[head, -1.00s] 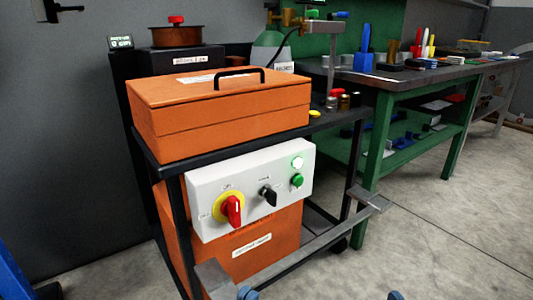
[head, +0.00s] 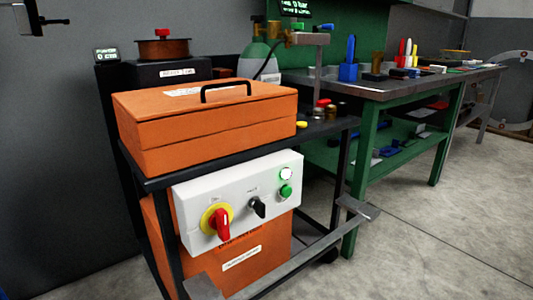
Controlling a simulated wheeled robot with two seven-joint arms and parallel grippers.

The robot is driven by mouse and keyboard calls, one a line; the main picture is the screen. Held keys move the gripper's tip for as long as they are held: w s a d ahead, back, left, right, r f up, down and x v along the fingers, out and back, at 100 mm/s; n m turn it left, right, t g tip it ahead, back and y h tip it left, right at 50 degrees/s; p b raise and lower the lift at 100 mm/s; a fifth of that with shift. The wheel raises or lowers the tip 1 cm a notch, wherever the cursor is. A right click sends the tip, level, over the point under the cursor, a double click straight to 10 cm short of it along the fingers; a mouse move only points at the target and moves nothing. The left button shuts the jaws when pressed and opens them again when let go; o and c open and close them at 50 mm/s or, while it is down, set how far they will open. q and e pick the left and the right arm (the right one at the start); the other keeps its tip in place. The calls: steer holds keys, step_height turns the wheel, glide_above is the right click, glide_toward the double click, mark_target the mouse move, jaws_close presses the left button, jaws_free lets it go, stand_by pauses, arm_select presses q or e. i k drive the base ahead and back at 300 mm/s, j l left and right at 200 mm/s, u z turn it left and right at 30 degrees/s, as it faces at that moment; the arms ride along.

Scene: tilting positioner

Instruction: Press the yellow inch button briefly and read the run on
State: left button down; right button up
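A small yellow button-like cap (head: 301,124) sits on the dark cart top, just right of the orange toolbox; I cannot read any marking on it. A red cap (head: 323,102) is behind it, with small metal and brown cylinders (head: 331,112) beside it. A dark display with green text (head: 293,8) is cut by the top edge. A second small display (head: 107,55) stands at the left; its text is too small to read surely. Neither of my grippers is in view.
The orange toolbox (head: 205,128) fills much of the cart top. Below it is a white panel (head: 185,205) with a red rotary switch (head: 222,224), black selector (head: 257,207), green button (head: 286,191) and lit white lamp (head: 286,174). A green workbench (head: 366,150) stands right.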

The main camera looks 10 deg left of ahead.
mark_target(300, 124)
steer(key=i+l+u, duration=0.35)
steer(key=l, duration=0.25)
steer(key=i+l+u, duration=0.15)
steer(key=l, duration=0.2)
steer(key=i+l+u, duration=0.15)
steer(key=l, duration=0.2)
steer(key=i+l+u, duration=0.2)
steer(key=l, duration=0.2)
steer(key=l+u, duration=0.15)
steer(key=l, duration=0.2)
steer(key=i, duration=0.05)
